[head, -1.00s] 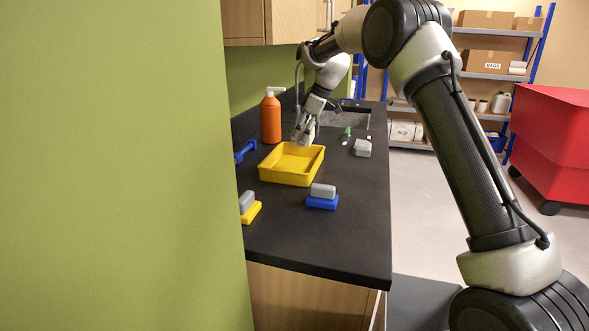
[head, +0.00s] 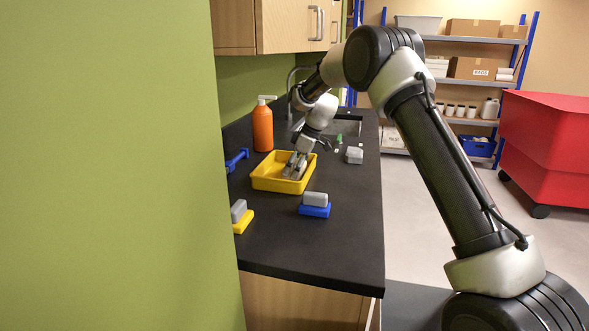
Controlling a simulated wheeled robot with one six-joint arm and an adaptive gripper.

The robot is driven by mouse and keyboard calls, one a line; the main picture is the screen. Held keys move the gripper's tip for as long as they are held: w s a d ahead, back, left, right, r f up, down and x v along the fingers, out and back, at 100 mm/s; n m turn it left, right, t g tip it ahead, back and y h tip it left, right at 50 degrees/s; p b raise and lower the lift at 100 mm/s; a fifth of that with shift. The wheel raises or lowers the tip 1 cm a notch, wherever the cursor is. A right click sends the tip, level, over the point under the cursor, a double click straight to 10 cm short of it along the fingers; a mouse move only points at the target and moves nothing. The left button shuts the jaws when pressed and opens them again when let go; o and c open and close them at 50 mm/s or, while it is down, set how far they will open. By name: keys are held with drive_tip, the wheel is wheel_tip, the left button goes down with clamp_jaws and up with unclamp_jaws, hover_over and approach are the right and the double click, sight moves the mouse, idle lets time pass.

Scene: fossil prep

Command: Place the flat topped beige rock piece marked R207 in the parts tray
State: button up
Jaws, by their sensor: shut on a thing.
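The yellow parts tray (head: 283,186) stands on the black counter. My gripper (head: 292,173) points down inside the tray, over its right half. It is shut on a small pale piece between its fingers. The fingers hide most of the piece, and no R207 mark can be read. I cannot tell whether the piece touches the tray floor.
An orange bottle (head: 262,127) stands behind the tray. A grey block on a blue base (head: 314,206) and one on a yellow base (head: 241,217) stand in front. A grey rock (head: 354,156) lies to the right. The counter's front (head: 320,255) is clear.

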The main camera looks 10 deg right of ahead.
drive_tip(key=shift+f, duration=0.1)
drive_tip(key=o, duration=1.4)
drive_tip(key=shift+o, duration=0.2)
drive_tip(key=v, duration=1.2)
drive_tip(key=s+d+r+m+t+h, duration=0.1)
drive_tip(key=s+d+r+m, duration=0.35)
drive_tip(key=s, duration=0.75)
drive_tip(key=s+d+r+m+t+h, duration=0.1)
drive_tip(key=s+d+r+m, duration=0.1)
drive_tip(key=s+d+r, duration=0.75)
drive_tip(key=s+d+f+m, duration=0.2)
drive_tip(key=s+f, duration=0.1)
drive_tip(key=s, duration=0.6)
drive_tip(key=s+d+f+m+h, duration=0.1)
drive_tip(key=s+d+f+m, duration=0.1)
drive_tip(key=s, duration=0.6)
drive_tip(key=s+d+f+m+h, duration=0.1)
drive_tip(key=s+d+f+m, duration=0.1)
drive_tip(key=s, duration=0.7)
drive_tip(key=shift+s+d+f+m+t, duration=0.15)
drive_tip(key=shift+s+f+m+t, duration=0.35)
drive_tip(key=shift+f, duration=0.5)
